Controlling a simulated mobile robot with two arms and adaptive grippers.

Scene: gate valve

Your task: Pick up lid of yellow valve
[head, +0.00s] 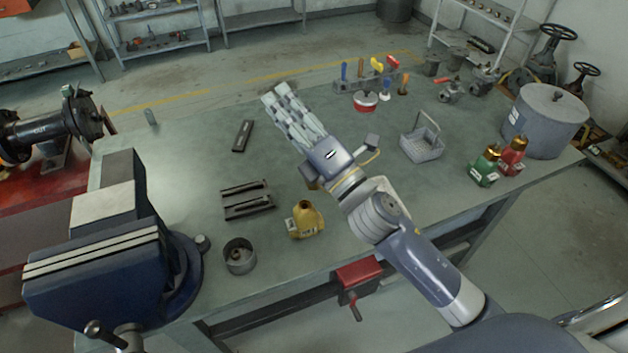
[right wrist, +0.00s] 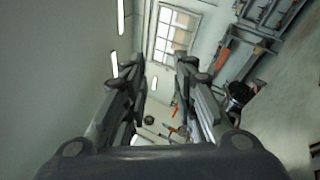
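A small yellow valve body (head: 306,220) stands on the workbench near its front edge, with a dark opening at its top. I see no separate lid that I can clearly tell as its own. A round grey cup (head: 240,262) left of the yellow valve holds a small brownish thing, too small to name. My right gripper (head: 276,92) is raised over the bench and points away toward the back left, well beyond the yellow valve. In the right wrist view its two fingers (right wrist: 158,75) are apart with nothing between them. My left gripper is not in view.
A blue vise (head: 95,275) stands at the left front of the workbench (head: 190,160). A dark tray (head: 247,205) lies behind the cup. Green (head: 485,168) and red (head: 512,157) valves with brass tops, a wire basket (head: 422,148) and a grey drum (head: 545,122) stand at the right.

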